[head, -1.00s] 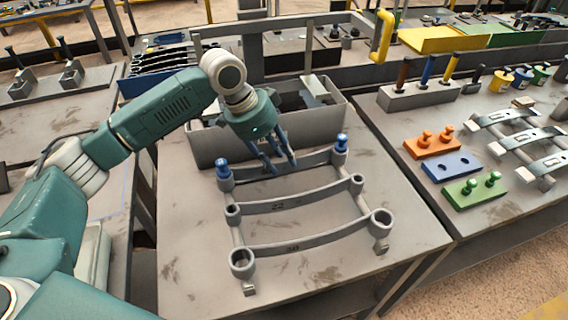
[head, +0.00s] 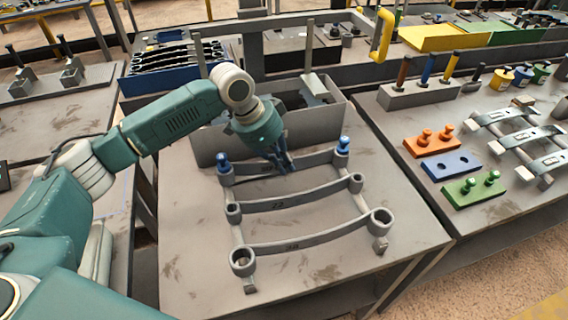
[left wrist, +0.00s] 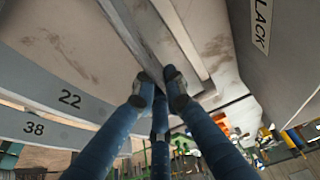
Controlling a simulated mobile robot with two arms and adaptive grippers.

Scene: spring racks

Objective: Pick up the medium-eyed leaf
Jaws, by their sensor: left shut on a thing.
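A rack on the bench carries three grey curved leaves. The far leaf (head: 313,160) has a blue pin (head: 222,162) at its left end and another blue pin (head: 343,147) at its right end. The middle leaf, marked 22 (head: 310,195), has small eyes. The near leaf, marked 38 (head: 315,236), has large eyes. My left gripper (head: 284,168) is shut on the far leaf around its middle, which still lies at rack height. In the left wrist view the fingertips (left wrist: 160,82) close on this leaf (left wrist: 150,42). Its number is mostly hidden. My right gripper is not in view.
A grey open bin (head: 330,122) stands just behind the rack, close to my left gripper. On the right bench are orange (head: 432,145), blue (head: 451,166) and green (head: 472,191) pin blocks and another rack (head: 530,140). The bench left of the rack is clear.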

